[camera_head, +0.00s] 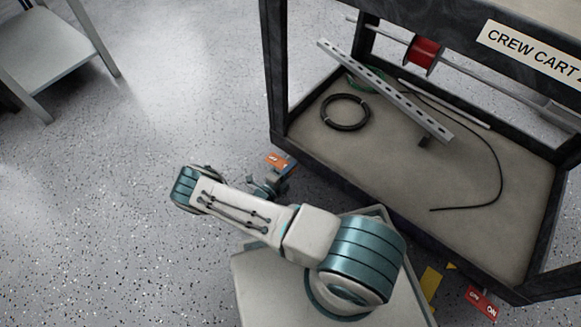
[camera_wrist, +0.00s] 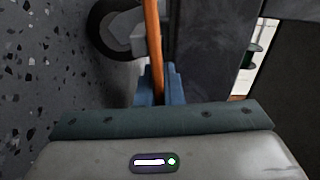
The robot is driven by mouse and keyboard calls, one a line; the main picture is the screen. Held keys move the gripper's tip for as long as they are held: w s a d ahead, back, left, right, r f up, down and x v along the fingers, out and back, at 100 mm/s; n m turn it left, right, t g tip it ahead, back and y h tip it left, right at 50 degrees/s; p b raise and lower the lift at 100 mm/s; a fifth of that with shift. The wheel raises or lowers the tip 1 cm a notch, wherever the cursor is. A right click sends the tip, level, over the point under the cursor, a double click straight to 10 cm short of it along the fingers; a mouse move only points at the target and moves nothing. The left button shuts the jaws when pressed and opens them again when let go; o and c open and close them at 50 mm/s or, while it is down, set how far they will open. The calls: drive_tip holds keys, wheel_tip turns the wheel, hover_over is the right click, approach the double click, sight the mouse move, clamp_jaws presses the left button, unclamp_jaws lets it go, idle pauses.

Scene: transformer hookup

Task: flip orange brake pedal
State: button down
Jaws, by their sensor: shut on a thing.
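The orange brake pedal (camera_head: 277,161) is low at the cart's near left corner in the head view, with a small label on it. In the wrist view it shows edge-on as a thin orange strip (camera_wrist: 153,45) running down between my fingers. My gripper (camera_wrist: 157,84) has its blue fingers shut on the pedal. In the head view my gripper (camera_head: 270,185) is small and partly hidden by my wrist, beside the pedal. The pedal's exact tilt is hard to tell.
A caster wheel (camera_wrist: 105,28) is right by the pedal. The crew cart's frame (camera_head: 280,75) rises close by; its shelf (camera_head: 400,180) holds cable coils and a slotted rail. A red OFF/ON pedal (camera_head: 481,302) is at the right corner. Floor on the left is open, with a table (camera_head: 45,50) beyond.

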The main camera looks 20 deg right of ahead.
drive_tip(key=f+m, duration=0.1)
drive_tip(key=m, duration=0.3)
drive_tip(key=shift+s+f, duration=0.1)
drive_tip(key=shift+f, duration=0.25)
drive_tip(key=c, duration=1.6)
unclamp_jaws()
drive_tip(key=shift+o, duration=0.2)
drive_tip(key=p+v, duration=0.3)
drive_tip(key=v, duration=1)
drive_tip(key=shift+s+a, duration=0.3)
